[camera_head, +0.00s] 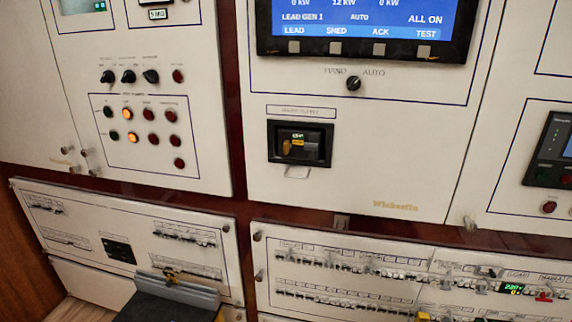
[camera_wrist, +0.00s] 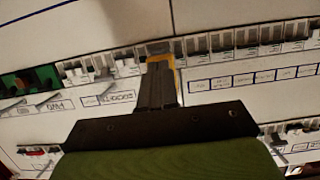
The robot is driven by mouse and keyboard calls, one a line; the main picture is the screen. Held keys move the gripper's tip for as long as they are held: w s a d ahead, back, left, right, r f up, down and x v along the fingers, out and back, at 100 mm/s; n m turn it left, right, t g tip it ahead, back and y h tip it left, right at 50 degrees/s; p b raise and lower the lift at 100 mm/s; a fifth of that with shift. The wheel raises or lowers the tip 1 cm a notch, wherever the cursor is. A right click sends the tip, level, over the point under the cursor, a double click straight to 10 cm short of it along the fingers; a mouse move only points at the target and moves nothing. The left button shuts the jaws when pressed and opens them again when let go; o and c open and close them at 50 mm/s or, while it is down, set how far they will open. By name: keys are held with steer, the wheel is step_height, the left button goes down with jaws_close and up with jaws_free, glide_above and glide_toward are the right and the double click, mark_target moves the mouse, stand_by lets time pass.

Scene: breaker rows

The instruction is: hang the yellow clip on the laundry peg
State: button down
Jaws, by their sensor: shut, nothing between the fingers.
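My gripper (camera_wrist: 160,66) is shut, its fingertips up against the breaker row of the lower left panel. In the head view my gripper (camera_head: 171,277) is at the bottom left. A yellow piece (camera_wrist: 178,68), likely the yellow clip, shows as a thin edge above and to the right of the fingertips. The fingers hide most of it, and nothing is between them. I cannot tell if it hangs on a peg. Another small yellow item (camera_head: 423,316) is at the bottom edge of the lower right panel. I cannot make out a laundry label.
The left panel (camera_head: 222,250) has several breaker rows and a dark module (camera_head: 118,250). The lower right panel (camera_head: 262,292) carries more rows, a lit display (camera_head: 513,289) and a red item (camera_head: 544,297). Above are cabinets with knobs, lamps and a blue screen (camera_head: 365,20).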

steer(key=shift+w+d+b, duration=0.25)
steer(key=shift+w+b, duration=0.1)
steer(key=shift+w, duration=0.4)
steer(key=shift+s, duration=0.1)
steer(key=f+p+v, duration=0.1)
steer(key=p+v, duration=0.9)
steer(key=v, duration=1.1)
steer(key=shift+s+a+f, duration=0.2)
steer(key=shift+s+a, duration=0.05)
steer(key=shift+s, duration=0.1)
